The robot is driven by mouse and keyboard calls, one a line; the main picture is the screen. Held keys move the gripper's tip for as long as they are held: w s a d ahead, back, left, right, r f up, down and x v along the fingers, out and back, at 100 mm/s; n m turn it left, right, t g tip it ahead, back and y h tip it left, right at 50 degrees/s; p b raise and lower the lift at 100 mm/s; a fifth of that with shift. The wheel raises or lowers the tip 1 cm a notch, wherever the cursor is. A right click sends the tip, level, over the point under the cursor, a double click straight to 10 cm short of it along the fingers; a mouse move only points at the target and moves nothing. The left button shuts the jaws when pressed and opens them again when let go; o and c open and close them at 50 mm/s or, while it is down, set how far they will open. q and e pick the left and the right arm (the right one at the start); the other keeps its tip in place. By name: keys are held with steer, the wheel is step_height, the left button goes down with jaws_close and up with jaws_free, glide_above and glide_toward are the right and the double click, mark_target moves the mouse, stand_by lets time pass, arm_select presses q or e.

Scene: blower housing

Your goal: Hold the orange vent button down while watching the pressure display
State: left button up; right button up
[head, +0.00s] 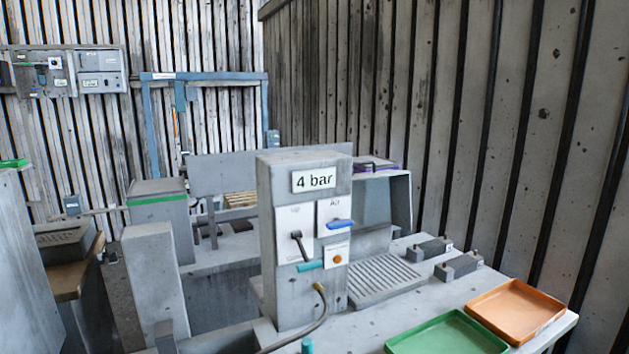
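The orange vent button (337,259) is a small round button on a white plate, low on the front of a grey upright housing (272,225). Nothing covers it. A teal piece (310,265) sticks out just left of the button. I see neither of my grippers in the head view.
A dark hose (322,308) with a brass end curves down at the housing's front. A green tray (448,336) and an orange tray (515,311) lie at the bench's right front. A ribbed grate (385,277) and two dark blocks sit right of the housing.

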stand_by(0.4)
steer(key=shift+a, duration=0.1)
jaws_close()
stand_by(1.4)
